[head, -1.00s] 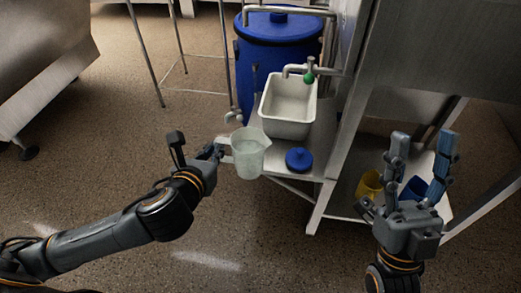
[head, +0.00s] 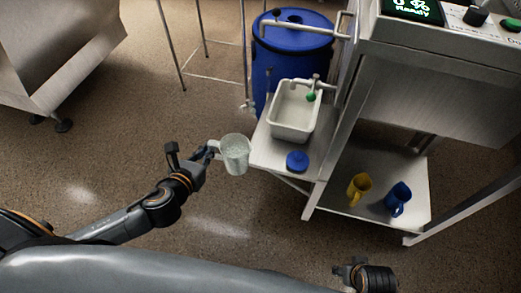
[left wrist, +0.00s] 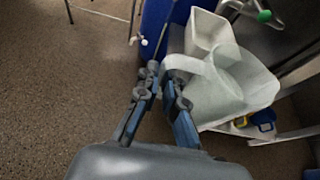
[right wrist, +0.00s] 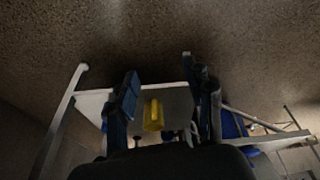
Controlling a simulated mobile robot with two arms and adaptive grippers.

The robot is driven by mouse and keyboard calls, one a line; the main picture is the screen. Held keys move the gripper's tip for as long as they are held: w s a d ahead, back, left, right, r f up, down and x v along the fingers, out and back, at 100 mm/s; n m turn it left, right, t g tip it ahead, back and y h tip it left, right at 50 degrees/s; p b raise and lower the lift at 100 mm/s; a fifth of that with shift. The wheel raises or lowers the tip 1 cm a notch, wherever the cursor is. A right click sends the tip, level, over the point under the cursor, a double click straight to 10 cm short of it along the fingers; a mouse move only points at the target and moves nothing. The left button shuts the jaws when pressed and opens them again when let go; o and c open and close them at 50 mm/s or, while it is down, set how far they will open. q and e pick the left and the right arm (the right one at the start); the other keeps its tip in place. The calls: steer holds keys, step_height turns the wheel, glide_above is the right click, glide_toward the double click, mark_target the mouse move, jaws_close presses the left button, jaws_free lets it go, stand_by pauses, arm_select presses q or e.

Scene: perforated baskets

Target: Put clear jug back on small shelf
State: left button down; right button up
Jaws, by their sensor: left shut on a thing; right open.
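The clear jug (head: 236,155) is held by its handle in my left gripper (head: 211,152), just off the front left edge of the small shelf (head: 265,150). It looks roughly upright and stands out over the floor. In the left wrist view the jug (left wrist: 215,95) fills the area right of the left gripper's fingers (left wrist: 164,85), which close at its handle. My right gripper (head: 350,268) is low at the bottom of the head view. In the right wrist view its fingers (right wrist: 165,100) are spread apart and empty, with a yellow mug (right wrist: 153,115) seen between them.
The small shelf carries a white basin (head: 294,112) under a tap and a blue lid (head: 297,161). A blue barrel (head: 285,60) stands behind. The yellow mug (head: 359,189) and a blue mug (head: 398,198) stand on the lower shelf (head: 380,165). Open floor lies to the left.

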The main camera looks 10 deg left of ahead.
steer(key=w+b+v, duration=0.2)
steer(key=b+v, duration=0.3)
steer(key=v, duration=0.8)
arm_select(q)
steer(key=w+d+f+b, duration=0.2)
steer(key=w+d+f, duration=0.2)
steer(key=w+f, duration=0.9)
steer(key=shift+w+d, duration=0.15)
arm_select(e)
steer(key=w+a+r+t+y, duration=0.1)
steer(key=w+t, duration=0.3)
steer(key=w, duration=0.2)
steer(key=shift+w+a, duration=0.25)
steer(key=shift+a, duration=0.1)
steer(key=shift+w, duration=0.1)
arm_select(q)
steer(key=shift+f, duration=0.1)
steer(key=c, duration=1.5)
jaws_free()
arm_select(e)
steer(key=shift+w+a+r+t, duration=0.1)
steer(key=shift+w+r+t, duration=0.05)
steer(key=shift+t, duration=0.15)
